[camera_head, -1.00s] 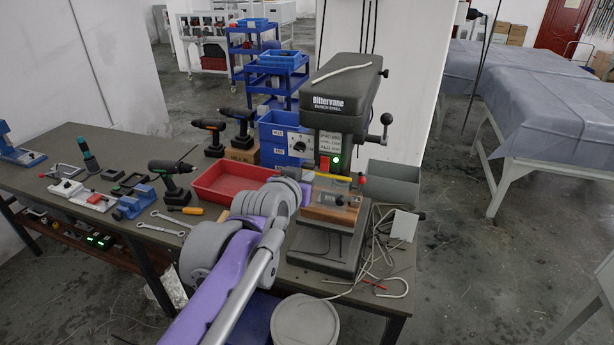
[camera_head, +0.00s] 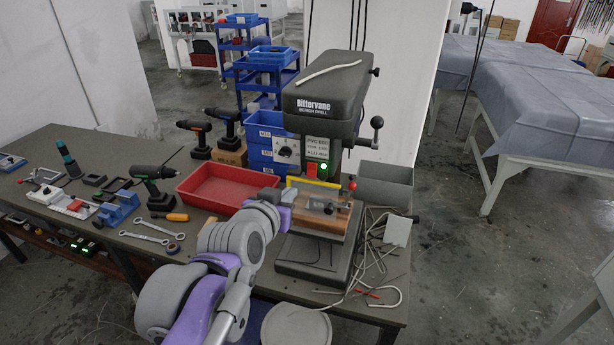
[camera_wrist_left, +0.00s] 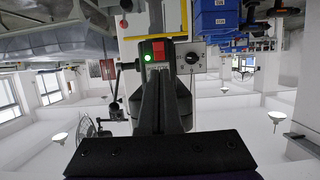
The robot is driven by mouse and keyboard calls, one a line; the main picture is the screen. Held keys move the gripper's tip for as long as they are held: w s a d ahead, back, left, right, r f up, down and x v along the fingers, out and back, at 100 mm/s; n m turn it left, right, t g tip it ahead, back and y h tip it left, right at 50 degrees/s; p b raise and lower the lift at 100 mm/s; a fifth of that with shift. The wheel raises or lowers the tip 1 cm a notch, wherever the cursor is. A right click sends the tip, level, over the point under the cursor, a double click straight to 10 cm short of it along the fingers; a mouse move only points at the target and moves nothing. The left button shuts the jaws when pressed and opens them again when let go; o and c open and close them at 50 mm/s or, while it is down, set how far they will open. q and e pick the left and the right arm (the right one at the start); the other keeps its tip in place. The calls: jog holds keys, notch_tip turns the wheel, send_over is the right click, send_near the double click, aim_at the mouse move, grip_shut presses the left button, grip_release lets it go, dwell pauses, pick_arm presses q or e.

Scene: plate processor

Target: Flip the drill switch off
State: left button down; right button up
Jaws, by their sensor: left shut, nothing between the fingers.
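The bench drill (camera_head: 330,103) stands on the workbench with its head above a wooden block (camera_head: 322,219). On its front are a red switch (camera_head: 311,170) and a lit green lamp (camera_head: 322,166). My left gripper (camera_head: 272,195) is just left of and lower than the switch, partly hidden by my wrist. In the left wrist view, which is turned upside down, the closed fingers (camera_wrist_left: 154,75) point at the drill front. The red switch (camera_wrist_left: 158,50) and green lamp (camera_wrist_left: 148,57) lie just past the fingertips; contact cannot be told. My right gripper is out of view.
A red tray (camera_head: 190,190) lies left of the drill, with a cordless drill (camera_head: 157,185) and wrenches beyond it. A round selector dial (camera_head: 286,150) sits left of the switch. A grey bin (camera_head: 384,198) and loose cables (camera_head: 375,265) are at the right.

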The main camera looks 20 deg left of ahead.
aim_at(310, 173)
pick_arm(q)
jog(key=x, duration=1.4)
jog(key=shift+r, duration=0.1)
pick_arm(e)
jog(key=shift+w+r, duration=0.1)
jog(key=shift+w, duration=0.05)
pick_arm(q)
jog(key=shift+w+f, duration=0.2)
jog(key=shift+f, duration=0.05)
jog(key=shift+r, duration=0.2)
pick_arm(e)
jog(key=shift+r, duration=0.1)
pick_arm(q)
jog(key=shift+r+p, duration=0.55)
jog(key=shift+r, duration=0.2)
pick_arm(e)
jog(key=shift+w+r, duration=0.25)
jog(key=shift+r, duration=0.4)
